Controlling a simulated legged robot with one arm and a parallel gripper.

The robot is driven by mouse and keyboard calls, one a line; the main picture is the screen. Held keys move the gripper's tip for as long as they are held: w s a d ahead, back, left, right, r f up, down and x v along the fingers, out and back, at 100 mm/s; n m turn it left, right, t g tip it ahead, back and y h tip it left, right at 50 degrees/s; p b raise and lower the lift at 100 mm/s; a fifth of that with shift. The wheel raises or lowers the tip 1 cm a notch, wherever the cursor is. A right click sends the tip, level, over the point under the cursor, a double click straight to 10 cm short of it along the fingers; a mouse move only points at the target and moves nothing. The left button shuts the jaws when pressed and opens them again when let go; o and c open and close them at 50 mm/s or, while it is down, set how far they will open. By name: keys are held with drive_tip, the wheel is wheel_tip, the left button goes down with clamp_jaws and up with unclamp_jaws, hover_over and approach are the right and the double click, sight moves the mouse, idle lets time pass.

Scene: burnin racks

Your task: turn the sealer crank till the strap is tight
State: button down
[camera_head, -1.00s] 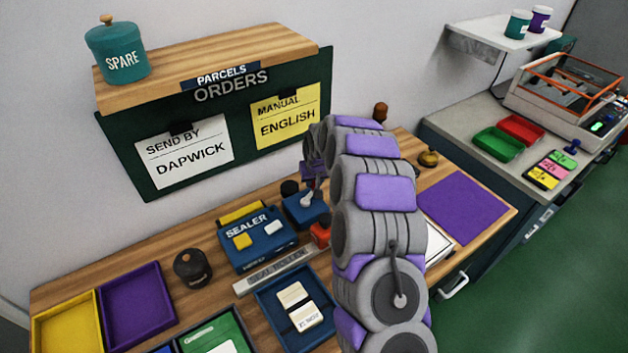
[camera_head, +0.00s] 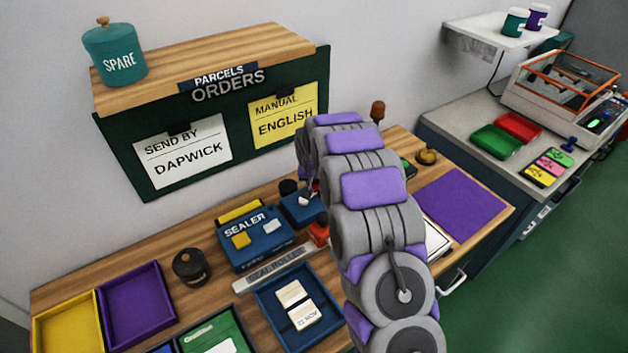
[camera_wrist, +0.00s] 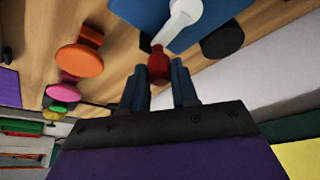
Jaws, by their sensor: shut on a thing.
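The blue sealer (camera_head: 252,243) stands on the wooden bench, with a yellow bar and small yellow and white parts on it. A blue crank unit (camera_head: 298,208) sits to its right, partly behind my arm. Its white crank arm (camera_wrist: 182,18) ends in a red knob (camera_wrist: 158,64). In the wrist view, my gripper (camera_wrist: 158,80) has a finger on each side of the red knob and is shut on it. In the head view my arm hides most of the gripper. I cannot make out the strap or how tight it is.
A black lidded pot (camera_head: 191,267) stands left of the sealer. A grey seal roller strip (camera_head: 273,267) and a blue tray (camera_head: 262,300) lie in front. In the wrist view, an orange round knob (camera_wrist: 80,57) and a pink one (camera_wrist: 64,88) stand to the left.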

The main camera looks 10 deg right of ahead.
drive_tip(key=c, duration=0.9)
unclamp_jaws()
drive_tip(key=shift+o, duration=0.2)
drive_tip(key=p+v, duration=0.3)
drive_tip(key=v, duration=1.4)
drive_tip(key=shift+s+a, duration=0.15)
drive_tip(key=shift+a, duration=0.05)
